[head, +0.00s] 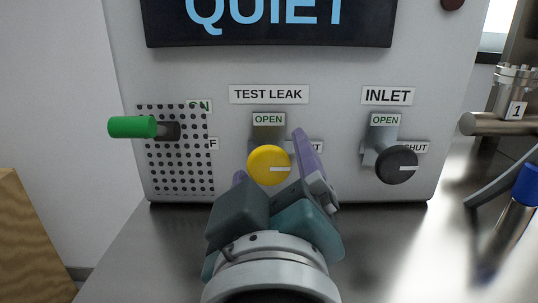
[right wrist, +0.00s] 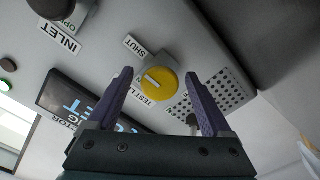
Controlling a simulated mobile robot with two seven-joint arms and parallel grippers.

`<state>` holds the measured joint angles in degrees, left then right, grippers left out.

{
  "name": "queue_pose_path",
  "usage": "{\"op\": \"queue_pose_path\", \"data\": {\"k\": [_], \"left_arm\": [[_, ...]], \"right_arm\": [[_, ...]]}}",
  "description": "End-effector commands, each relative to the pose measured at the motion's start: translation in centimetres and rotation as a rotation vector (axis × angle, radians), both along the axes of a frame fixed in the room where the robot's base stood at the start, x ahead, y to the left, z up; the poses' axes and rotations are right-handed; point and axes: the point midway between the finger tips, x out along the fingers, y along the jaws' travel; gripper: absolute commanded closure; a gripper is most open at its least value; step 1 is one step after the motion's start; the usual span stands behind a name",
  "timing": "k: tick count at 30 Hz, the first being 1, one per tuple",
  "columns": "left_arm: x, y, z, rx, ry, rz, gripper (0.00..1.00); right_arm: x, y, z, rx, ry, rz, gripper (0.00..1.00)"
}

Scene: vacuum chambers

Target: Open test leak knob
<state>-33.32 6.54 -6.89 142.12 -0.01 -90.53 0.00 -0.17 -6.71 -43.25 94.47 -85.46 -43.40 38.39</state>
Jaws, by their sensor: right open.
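The yellow test leak knob (head: 266,163) sits on the grey panel under the "TEST LEAK" label (head: 268,94). Its white mark points right, toward the partly hidden "SHUT" label; the "OPEN" label (head: 268,118) is above it. My right gripper (head: 270,155) is open, with a purple finger on each side of the knob. In the right wrist view the yellow knob (right wrist: 158,85) shows between the two fingertips (right wrist: 159,74), with gaps on both sides. I cannot tell how deep the fingers reach around it. My left gripper is not in view.
A black inlet knob (head: 397,165) is to the right, its mark also pointing right. A green-handled switch (head: 133,127) sticks out at left beside a perforated patch (head: 180,175). A dark "QUIET" display (head: 270,22) is above. A metal fitting (head: 515,95) stands at far right.

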Motion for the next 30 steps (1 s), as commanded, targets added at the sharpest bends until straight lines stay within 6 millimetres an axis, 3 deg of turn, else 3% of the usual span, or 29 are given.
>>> {"op": "queue_pose_path", "data": {"k": [2,22,30], "left_arm": [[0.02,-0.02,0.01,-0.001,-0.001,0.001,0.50],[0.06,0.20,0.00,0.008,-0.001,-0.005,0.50],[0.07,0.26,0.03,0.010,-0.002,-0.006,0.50]], "right_arm": [[-0.02,0.00,0.00,0.000,0.000,0.000,0.23],[-0.05,0.00,-0.01,-0.001,0.000,0.000,0.98],[-0.05,0.00,-0.01,-0.020,0.000,0.000,1.00]]}}
